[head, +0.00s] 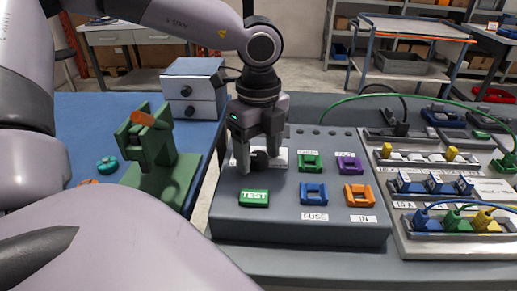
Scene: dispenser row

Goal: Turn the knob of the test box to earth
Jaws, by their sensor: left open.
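The test box (290,226) is a grey sloped box at the centre in the head view. A green TEST button (254,198) is at its front left. The dark round knob (260,161) sits at the upper left of its face, in front of a white label plate. My left gripper (258,164) points down at the knob, with its open fingers on either side of it. I cannot tell whether the fingers touch it. The gripper hides part of the knob and plate, so the knob's setting cannot be read. My right gripper is not in view.
Green (311,163), purple (350,166), blue (313,194) and orange (359,195) sockets stand on the box close right of the gripper. A panel (425,243) with plugs and cables is farther right. A green clamp-like stand (152,150) is on the blue mat at left.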

